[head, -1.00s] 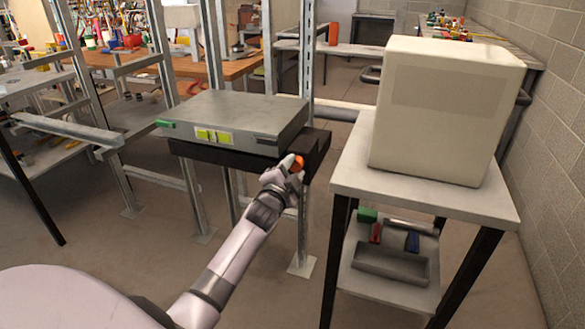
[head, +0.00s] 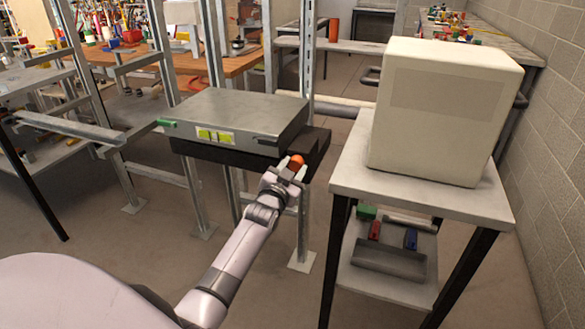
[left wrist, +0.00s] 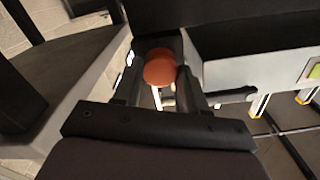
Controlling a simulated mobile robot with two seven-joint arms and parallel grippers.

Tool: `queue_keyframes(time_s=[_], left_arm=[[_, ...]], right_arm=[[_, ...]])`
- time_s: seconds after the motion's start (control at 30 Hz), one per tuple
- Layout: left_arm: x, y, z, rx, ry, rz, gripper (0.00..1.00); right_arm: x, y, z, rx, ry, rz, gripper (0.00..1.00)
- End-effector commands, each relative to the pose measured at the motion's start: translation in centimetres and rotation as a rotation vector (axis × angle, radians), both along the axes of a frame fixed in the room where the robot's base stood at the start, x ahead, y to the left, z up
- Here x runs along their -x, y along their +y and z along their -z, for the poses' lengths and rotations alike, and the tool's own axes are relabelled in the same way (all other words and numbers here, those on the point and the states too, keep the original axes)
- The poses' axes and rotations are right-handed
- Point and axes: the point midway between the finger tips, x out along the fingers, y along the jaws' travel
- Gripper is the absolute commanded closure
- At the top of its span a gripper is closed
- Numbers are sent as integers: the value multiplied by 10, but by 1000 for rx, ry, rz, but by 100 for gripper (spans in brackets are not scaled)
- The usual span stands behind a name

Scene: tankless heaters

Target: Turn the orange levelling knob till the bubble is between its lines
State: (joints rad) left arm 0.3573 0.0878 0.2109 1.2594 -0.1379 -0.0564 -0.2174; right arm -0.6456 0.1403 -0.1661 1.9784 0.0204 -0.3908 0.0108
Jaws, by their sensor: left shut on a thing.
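The orange levelling knob (head: 297,161) is at the front right corner of the black base under a flat grey metal box (head: 235,115). My left gripper (head: 290,164) is shut on the knob. In the left wrist view the knob (left wrist: 160,67) sits between the two fingers of the gripper (left wrist: 158,85). A yellow-green level vial (head: 213,136) is on the front face of the box. The bubble and its lines are too small to make out clearly. My right gripper is not in view.
A cart (head: 420,195) with a large cream box (head: 440,110) stands close on the right; its lower shelf holds a tray with small coloured items. Steel uprights (head: 306,70) rise behind the grey box. Bare floor shows below.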

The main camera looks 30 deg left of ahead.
Motion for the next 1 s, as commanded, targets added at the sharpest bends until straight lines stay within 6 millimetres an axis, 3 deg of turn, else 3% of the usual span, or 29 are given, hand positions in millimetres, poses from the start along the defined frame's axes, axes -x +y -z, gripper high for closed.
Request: queue_keyframes(time_s=[0.47,0.5,0.57,1.0], left_arm=[[0,-1,1,16,-1,1,89],[0,-1,1,16,-1,1,55],[0,-1,1,16,-1,1,36],[6,-2,1,15,-1,0,33]], right_arm=[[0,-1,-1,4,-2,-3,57],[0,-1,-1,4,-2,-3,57],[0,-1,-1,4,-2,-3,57],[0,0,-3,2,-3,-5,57]])
